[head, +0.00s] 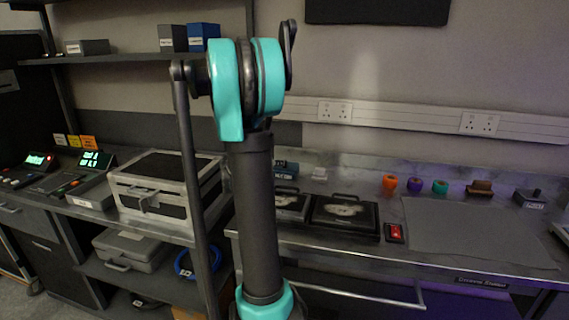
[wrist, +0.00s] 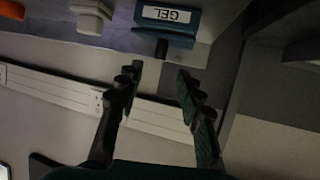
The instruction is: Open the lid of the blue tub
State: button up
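A blue container with a white label reading GEL (wrist: 168,22) is at the top of the wrist view, with a dark stub sticking out from it. It looks like the small dark-blue labelled thing on the bench (head: 288,171), partly hidden behind my arm in the head view. I take it for the blue tub; I cannot make out its lid edge. My gripper (wrist: 160,70) is open, with empty space between its two fingers. The fingertips point towards the container and appear apart from it. My gripper is hidden in the head view.
A white capped thing (wrist: 90,15) is beside the container. A blue box (head: 204,36) is on the upper shelf. Black cases (head: 345,229), a red switch (head: 394,233) and several small coloured things stand on the bench. A grey mat (head: 475,235) lies bare at the right.

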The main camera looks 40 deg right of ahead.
jog(key=x, duration=0.9)
grip_shut()
